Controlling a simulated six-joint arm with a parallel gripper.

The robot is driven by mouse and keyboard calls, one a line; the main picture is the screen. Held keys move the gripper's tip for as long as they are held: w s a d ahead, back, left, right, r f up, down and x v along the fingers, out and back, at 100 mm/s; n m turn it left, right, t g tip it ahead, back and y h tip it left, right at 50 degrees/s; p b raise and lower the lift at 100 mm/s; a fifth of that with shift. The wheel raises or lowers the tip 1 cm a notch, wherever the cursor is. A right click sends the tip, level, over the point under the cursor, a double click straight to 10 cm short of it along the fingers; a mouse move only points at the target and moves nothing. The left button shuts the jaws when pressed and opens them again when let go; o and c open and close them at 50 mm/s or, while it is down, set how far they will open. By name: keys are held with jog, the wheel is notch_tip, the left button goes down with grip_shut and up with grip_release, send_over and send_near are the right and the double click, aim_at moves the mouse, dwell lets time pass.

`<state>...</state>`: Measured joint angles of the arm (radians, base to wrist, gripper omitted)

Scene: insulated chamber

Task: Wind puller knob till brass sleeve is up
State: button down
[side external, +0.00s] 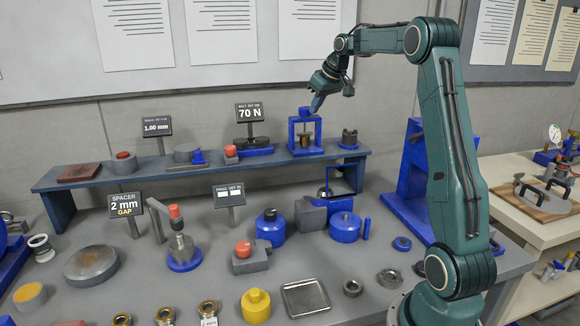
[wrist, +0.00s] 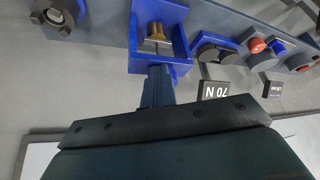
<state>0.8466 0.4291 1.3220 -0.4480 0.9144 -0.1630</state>
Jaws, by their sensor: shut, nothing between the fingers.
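The puller is a blue open frame (side external: 291,136) on the raised shelf, with a blue knob (side external: 305,111) on top. The brass sleeve (side external: 305,140) sits inside the frame, in its lower half. In the wrist view the blue frame (wrist: 135,45) is at the top, with the brass sleeve (wrist: 156,32) inside it. My gripper (side external: 316,107) is shut and empty, pointing down close to the knob. In the wrist view my gripper (wrist: 158,72) overlaps the frame's near edge, and the knob is hidden or cannot be made out. I cannot tell whether the fingers touch the knob.
The shelf (side external: 100,176) also holds a dark fixture (side external: 349,138) right of the puller and a 70 N sign (side external: 249,113) to its left. A blue stand (side external: 413,165) is farther right. Several parts cover the bench below. Space above the shelf is mostly clear.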

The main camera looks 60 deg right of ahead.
jog(key=shift+s, duration=0.2)
jog(key=shift+s, duration=0.2)
dwell(0.3)
notch_tip(320, 180, up, 6)
dwell(0.7)
